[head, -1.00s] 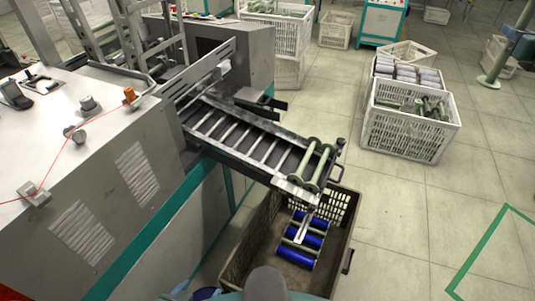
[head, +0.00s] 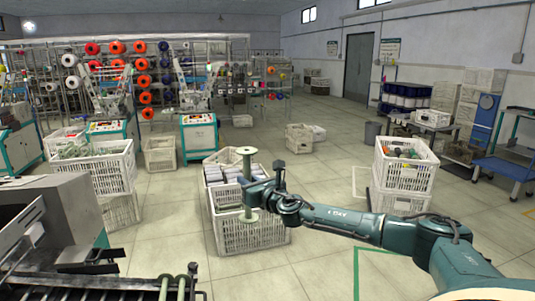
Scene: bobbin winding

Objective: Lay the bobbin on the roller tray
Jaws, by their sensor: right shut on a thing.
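My right gripper (head: 248,188) is shut on a pale green bobbin (head: 246,164). The bobbin is upright, with one flange above the gripper and one below, and looks bare of thread. It is in the air in front of a white crate. The roller tray (head: 90,286) is at the lower left, cut off by the bottom edge of the head view. Green bobbins (head: 181,287) lie at its right end, only partly visible. The held bobbin is apart from the tray, up and to its right. My left gripper is not in view.
The white crate (head: 255,240) stands on the floor behind the held bobbin. Stacked white crates (head: 404,178) stand at the right. A grey machine (head: 50,215) borders the tray at the left. Floor between the tray and the crate is open.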

